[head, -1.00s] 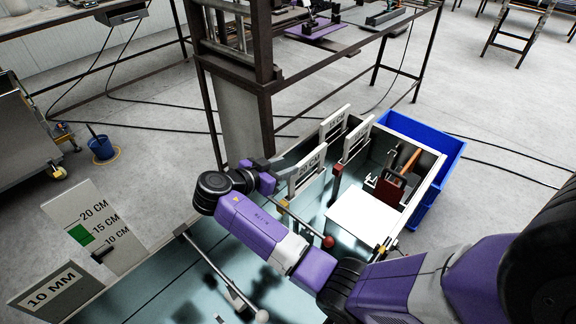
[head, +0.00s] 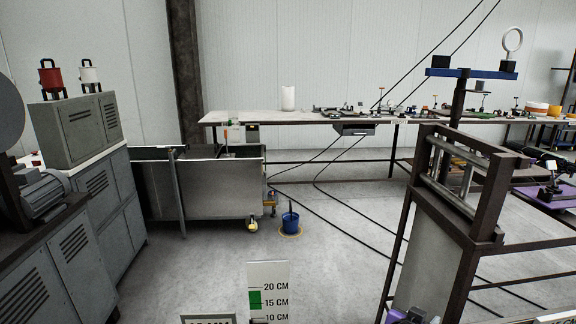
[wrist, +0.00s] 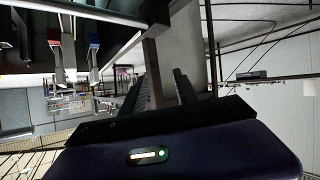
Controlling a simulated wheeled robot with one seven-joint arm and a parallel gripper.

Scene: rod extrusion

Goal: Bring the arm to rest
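My arm is almost wholly out of the head view; only a small purple and dark part of it (head: 408,316) shows at the bottom edge, beside the brown metal frame. In the wrist view my gripper (wrist: 163,76) points away from the camera, with two dark fingers standing apart. Nothing shows held between them. A dark post and a pale panel show beyond the fingers. The arm's pose cannot be made out from these views.
The brown metal frame (head: 489,225) stands close at right. A scale board (head: 268,290) is at bottom centre. Cables cross the open floor (head: 335,250).

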